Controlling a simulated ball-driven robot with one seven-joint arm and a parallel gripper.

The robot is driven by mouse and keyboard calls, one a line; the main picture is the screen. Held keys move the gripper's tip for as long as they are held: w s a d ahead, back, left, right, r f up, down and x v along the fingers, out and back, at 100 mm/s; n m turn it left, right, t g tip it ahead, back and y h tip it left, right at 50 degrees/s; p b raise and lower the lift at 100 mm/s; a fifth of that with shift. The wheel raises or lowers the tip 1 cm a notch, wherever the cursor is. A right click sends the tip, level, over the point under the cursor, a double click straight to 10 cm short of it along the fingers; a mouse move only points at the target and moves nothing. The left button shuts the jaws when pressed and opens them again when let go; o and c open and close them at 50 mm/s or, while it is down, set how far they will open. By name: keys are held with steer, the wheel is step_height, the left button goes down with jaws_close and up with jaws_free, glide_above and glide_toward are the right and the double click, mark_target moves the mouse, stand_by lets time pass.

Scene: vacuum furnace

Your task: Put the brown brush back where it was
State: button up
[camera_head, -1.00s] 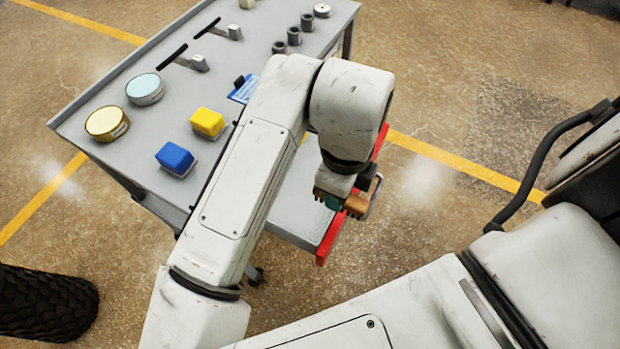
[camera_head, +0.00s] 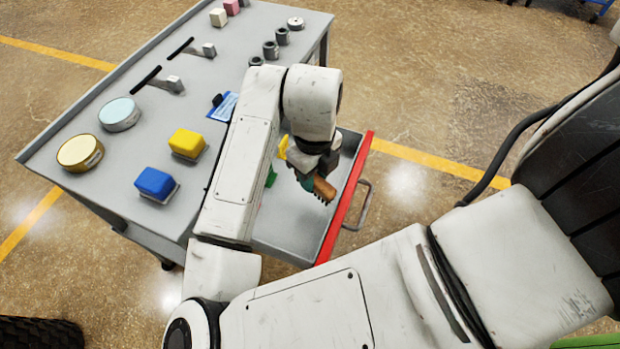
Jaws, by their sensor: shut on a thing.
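My gripper (camera_head: 311,178) is shut on the brown brush (camera_head: 324,190) and holds it over the open drawer (camera_head: 285,232) with the red front. The brush is tilted, and its brown end sticks out to the right of the jaws. Dark bristle-like teeth show along its lower edge. Part of the brush is hidden by the jaws. I cannot tell how high it is above the drawer floor. The part of the drawer floor in front of the jaws is bare grey.
A yellow thing (camera_head: 283,147) and a green thing (camera_head: 271,178) show in the drawer, partly hidden by my arm. The bench top (camera_head: 125,85) carries a blue button (camera_head: 155,183), a yellow button (camera_head: 187,143), round dials and levers. The drawer handle (camera_head: 362,207) sticks out right.

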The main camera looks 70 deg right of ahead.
steer(key=f, duration=0.1)
steer(key=w+d+f, duration=0.1)
steer(key=shift+w+d+f, duration=0.2)
steer(key=shift+d+f, duration=0.1)
steer(key=shift+f, duration=0.05)
steer(key=shift+w+d+f, duration=0.1)
steer(key=shift+f, duration=1.55)
steer(key=shift+f, duration=0.1)
steer(key=shift+f+b, duration=0.15)
steer(key=shift+b, duration=0.15)
steer(key=o, duration=1)
step_height(320, 180, up, 12)
steer(key=shift+r+p, duration=0.25)
steer(key=shift+p, duration=0.45)
